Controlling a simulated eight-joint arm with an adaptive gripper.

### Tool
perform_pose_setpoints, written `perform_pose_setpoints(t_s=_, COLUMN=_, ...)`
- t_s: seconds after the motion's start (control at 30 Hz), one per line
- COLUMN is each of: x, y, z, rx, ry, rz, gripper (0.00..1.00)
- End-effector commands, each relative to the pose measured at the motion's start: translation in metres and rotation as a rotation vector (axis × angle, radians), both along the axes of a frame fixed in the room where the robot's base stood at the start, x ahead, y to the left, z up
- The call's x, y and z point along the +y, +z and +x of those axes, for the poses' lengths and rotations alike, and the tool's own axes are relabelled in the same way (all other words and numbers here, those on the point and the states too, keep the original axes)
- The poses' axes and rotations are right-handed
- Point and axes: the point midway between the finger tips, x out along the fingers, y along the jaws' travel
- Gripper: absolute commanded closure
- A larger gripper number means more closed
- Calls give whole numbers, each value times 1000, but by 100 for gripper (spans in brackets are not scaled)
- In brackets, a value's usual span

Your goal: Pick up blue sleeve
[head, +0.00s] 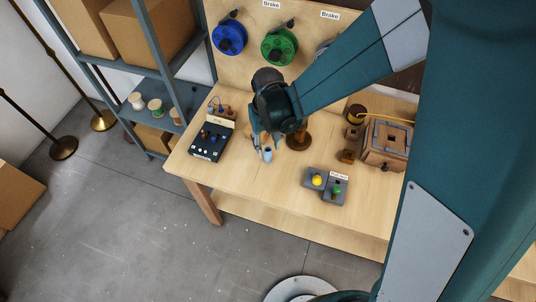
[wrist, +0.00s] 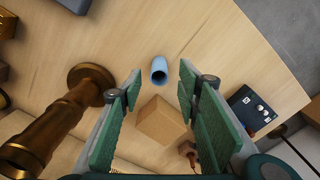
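The blue sleeve (wrist: 159,70) is a small hollow tube on the wooden table, with its open end towards the wrist camera. It also shows in the head view (head: 268,155), just in front of my gripper (head: 263,148). In the wrist view, my gripper (wrist: 161,84) is open, with its green pads on either side and the sleeve near the gap between the fingertips. The pads do not touch the sleeve. My gripper points down over the table.
A wooden block (wrist: 162,122) lies close behind the sleeve, between the pads in the wrist view. A brass lamp part (wrist: 80,95) stands at the left there.

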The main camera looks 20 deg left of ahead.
Motion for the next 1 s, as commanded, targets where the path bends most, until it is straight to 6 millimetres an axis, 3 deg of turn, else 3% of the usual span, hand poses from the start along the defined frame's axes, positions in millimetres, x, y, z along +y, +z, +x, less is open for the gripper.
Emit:
perform_pose_setpoints(t_s=0.63, x=0, y=-44, z=2, rx=0, ry=0, rz=0, gripper=67)
perform_pose_setpoints(t_s=1.0, x=-1, y=-51, z=2, rx=0, ry=0, rz=0, gripper=67)
